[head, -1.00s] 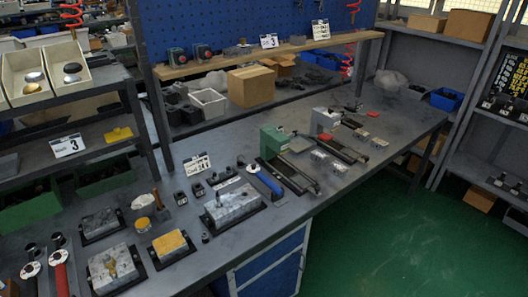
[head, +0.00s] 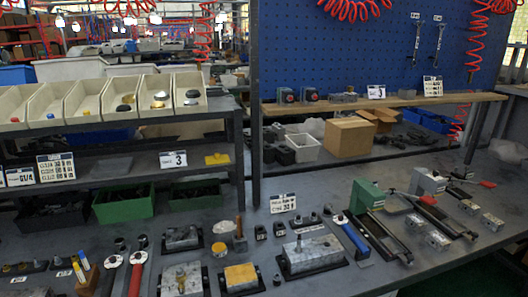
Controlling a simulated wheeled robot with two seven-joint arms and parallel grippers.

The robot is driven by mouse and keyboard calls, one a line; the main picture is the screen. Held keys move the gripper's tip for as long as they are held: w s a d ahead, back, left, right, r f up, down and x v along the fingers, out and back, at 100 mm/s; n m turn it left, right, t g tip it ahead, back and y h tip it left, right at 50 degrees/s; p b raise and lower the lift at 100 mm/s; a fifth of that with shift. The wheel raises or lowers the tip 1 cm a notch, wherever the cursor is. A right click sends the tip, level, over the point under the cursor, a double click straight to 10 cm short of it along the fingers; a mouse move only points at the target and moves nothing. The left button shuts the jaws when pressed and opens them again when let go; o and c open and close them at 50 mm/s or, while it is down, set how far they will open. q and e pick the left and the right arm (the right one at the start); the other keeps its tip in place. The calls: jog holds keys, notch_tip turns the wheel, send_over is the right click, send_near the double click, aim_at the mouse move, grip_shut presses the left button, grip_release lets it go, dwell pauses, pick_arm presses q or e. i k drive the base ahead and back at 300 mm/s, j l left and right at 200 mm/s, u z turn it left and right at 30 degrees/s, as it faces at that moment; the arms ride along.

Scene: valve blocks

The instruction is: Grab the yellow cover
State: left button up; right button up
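Two flat yellow pieces could be the yellow cover. One yellow plate (head: 240,275) sits on a block in a dark base near the front of the workbench. The other yellow piece (head: 217,158) lies on the middle shelf of the rack at left, right of the card marked 3. I cannot tell which one is the cover. Neither of my grippers shows in the head view.
Grey valve blocks (head: 313,252) and a red-handled tool (head: 136,272) stand near the yellow plate. A blue-handled tool (head: 354,238) lies further right. Cream bins (head: 140,95) line the rack's top shelf; green bins (head: 124,204) sit below. A cardboard box (head: 350,136) stands at the back.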

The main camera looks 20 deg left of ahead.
aim_at(218, 158)
jog(key=u, duration=1.3)
